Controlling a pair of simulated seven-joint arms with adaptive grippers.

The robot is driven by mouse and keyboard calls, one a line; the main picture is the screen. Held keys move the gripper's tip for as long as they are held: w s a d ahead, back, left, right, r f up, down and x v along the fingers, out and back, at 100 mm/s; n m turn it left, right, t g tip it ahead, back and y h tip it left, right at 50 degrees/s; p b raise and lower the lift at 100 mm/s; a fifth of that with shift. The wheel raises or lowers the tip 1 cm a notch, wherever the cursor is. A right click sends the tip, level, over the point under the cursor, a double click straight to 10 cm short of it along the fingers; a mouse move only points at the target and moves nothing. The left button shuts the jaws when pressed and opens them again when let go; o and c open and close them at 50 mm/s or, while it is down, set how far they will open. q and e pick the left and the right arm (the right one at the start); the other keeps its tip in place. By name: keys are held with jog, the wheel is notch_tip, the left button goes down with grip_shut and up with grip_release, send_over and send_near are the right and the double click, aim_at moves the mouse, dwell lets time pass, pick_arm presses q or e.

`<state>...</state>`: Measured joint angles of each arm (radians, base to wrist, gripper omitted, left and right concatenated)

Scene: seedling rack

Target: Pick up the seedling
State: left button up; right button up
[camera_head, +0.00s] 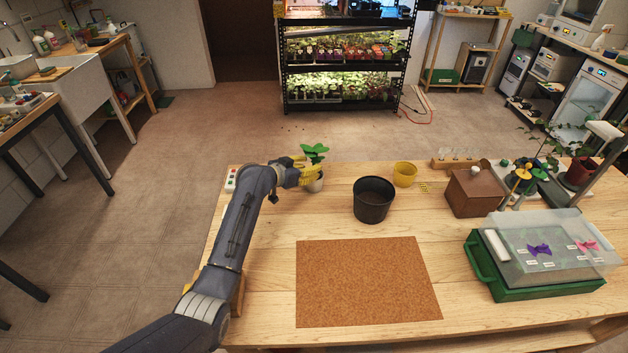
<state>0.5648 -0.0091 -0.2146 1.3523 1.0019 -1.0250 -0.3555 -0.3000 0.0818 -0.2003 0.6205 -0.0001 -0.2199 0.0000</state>
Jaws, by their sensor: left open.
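The seedling (315,152) has broad green leaves and stands in a small pale pot (316,185) near the back left of the wooden table. My left gripper (308,170) is open at the seedling, just left of and partly in front of its stem and pot. The gripper hides part of the stem and pot, and I cannot tell if the fingers touch it. My right gripper is not in view.
A black pot (373,207) stands right of the seedling, with a yellow cup (405,175) behind it. A cork mat (368,300) lies bare in front. A brown wooden box (476,195) and a green tray with a clear lid (540,292) occupy the right side.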

pick_arm(q)
jog(key=shift+x, duration=1.5)
jog(key=shift+o, duration=0.3)
jog(key=shift+r, duration=0.1)
grip_shut()
